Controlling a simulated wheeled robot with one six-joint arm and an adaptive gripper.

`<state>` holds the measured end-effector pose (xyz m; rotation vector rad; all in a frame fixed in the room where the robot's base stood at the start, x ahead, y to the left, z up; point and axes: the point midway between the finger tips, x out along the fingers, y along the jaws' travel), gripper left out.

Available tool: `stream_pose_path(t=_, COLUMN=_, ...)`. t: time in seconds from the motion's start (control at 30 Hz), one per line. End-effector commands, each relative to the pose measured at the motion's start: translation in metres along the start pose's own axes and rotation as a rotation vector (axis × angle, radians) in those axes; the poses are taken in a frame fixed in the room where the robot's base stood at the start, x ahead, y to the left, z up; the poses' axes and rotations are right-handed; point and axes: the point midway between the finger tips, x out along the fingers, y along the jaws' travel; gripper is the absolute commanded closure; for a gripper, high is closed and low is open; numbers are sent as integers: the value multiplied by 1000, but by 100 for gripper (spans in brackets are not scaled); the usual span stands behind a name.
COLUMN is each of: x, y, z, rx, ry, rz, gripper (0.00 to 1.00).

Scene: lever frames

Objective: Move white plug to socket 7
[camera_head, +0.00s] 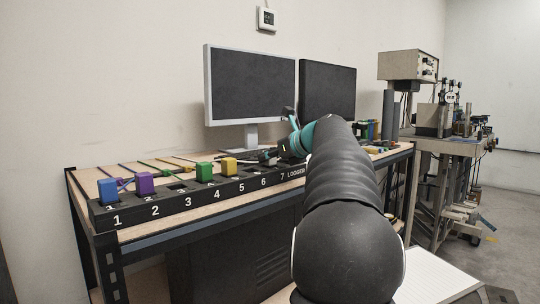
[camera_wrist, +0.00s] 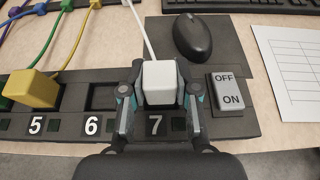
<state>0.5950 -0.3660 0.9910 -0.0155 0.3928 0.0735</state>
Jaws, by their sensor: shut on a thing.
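The white plug (camera_wrist: 160,83) is between the fingers of my gripper (camera_wrist: 161,97) in the wrist view, with its white cable running up and away. My gripper is shut on it. The plug is over the place of socket 7, just above the label 7 (camera_wrist: 156,125). Whether it is fully seated cannot be told, as the plug and fingers cover the socket. In the head view my arm hides the plug, and the socket strip (camera_head: 150,214) runs along the bench's front.
A yellow plug (camera_wrist: 32,89) stands in socket 5, and socket 6 (camera_wrist: 102,96) is empty. Right of my gripper are an OFF/ON switch (camera_wrist: 229,92) and a black mouse (camera_wrist: 194,37). Blue (camera_head: 107,190), purple (camera_head: 145,184) and green (camera_head: 204,171) plugs stand along the strip.

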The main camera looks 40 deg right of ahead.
Motion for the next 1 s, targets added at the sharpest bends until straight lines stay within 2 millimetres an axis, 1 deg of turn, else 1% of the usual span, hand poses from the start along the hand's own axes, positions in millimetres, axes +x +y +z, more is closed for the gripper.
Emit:
stream_pose_path(t=0.37, x=0, y=0, z=-1, rx=0, ry=0, rz=0, gripper=100)
stream_pose_path(t=0.4, x=0, y=0, z=-1, rx=0, ry=0, rz=0, gripper=65)
stream_pose_path(t=0.47, x=0, y=0, z=-1, rx=0, ry=0, rz=0, gripper=50)
stream_pose_path(t=0.5, x=0, y=0, z=-1, rx=0, ry=0, rz=0, gripper=41)
stream_pose_path(t=0.7, x=0, y=0, z=-1, rx=0, ry=0, rz=0, gripper=41)
stream_pose_path(t=0.73, x=0, y=0, z=-1, rx=0, ry=0, rz=0, gripper=38)
stream_pose_path(t=0.77, x=0, y=0, z=-1, rx=0, ry=0, rz=0, gripper=31)
stream_pose_path(t=0.8, x=0, y=0, z=-1, rx=0, ry=0, rz=0, gripper=21)
stream_pose_path(t=1.0, x=0, y=0, z=-1, rx=1, ry=0, rz=0, gripper=20)
